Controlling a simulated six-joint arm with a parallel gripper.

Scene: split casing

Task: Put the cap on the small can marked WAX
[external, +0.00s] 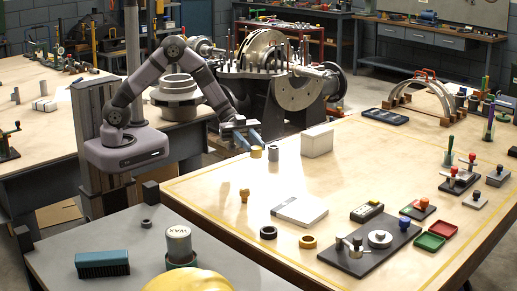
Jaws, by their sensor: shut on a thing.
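The small can marked WAX (179,247) is a grey metal cylinder standing upright on the near grey bench, with a dark green part around its foot. I cannot identify the cap.
A blue brush (102,263) and a small dark ring (147,225) lie near the can; a yellow dome (188,281) stands in front. On the wooden table are a grey cylinder (273,153), a white box (317,141), a brass knob (244,195) and a dark ring (268,232).

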